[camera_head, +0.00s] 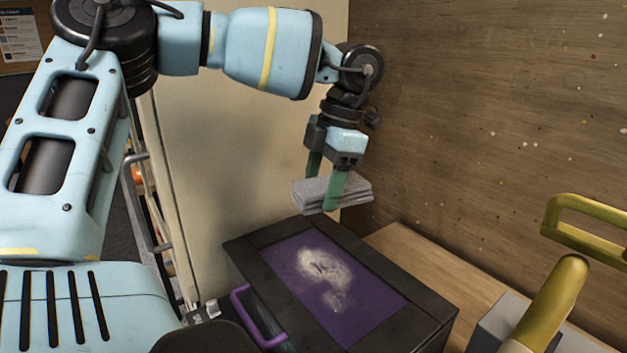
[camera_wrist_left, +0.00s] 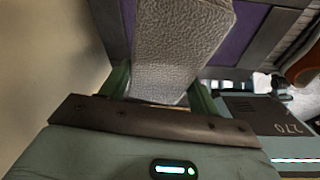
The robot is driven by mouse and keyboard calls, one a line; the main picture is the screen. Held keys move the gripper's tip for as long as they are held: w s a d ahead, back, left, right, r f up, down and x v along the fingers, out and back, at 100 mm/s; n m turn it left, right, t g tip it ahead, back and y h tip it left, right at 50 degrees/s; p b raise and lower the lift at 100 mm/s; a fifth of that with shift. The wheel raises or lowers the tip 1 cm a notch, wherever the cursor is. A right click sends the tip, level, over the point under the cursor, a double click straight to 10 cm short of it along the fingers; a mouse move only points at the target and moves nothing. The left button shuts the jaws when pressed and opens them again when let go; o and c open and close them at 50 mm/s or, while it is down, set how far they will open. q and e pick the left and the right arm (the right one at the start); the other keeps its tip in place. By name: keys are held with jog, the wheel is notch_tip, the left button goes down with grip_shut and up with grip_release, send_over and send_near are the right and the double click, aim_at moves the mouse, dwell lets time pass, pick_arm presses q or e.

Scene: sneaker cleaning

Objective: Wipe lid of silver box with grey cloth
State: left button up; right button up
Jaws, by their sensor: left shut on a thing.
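A folded grey cloth (camera_head: 318,193) is held between the green fingers of my left gripper (camera_head: 325,190), which is shut on it. The cloth is in the air above the far edge of a box. The box has a dark frame (camera_head: 408,318) and a purple lid panel (camera_head: 375,294) with a pale, dusty smear (camera_head: 325,268) in its middle; I see no silver box. In the left wrist view the cloth (camera_wrist_left: 180,45) hangs between the fingers, with the purple lid (camera_wrist_left: 236,35) and dark frame behind it. My right gripper is not in view.
A purple handle (camera_head: 245,312) is on the box's front left side. A yellow-gold handled object (camera_head: 556,300) stands at the right on a grey base. A speckled wooden wall (camera_head: 480,110) rises behind, and bare wooden surface (camera_head: 425,258) lies between it and the box.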

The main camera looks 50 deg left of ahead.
pick_arm(q)
jog(key=shift+d, duration=0.1)
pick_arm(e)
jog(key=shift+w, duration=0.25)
pick_arm(q)
jog(key=shift+f, duration=0.2)
jog(key=x, duration=0.2)
jog(key=w+x, duration=0.1)
jog(key=x, duration=0.1)
jog(key=shift+d+f+b, duration=0.15)
jog(key=shift+f+b, duration=0.2)
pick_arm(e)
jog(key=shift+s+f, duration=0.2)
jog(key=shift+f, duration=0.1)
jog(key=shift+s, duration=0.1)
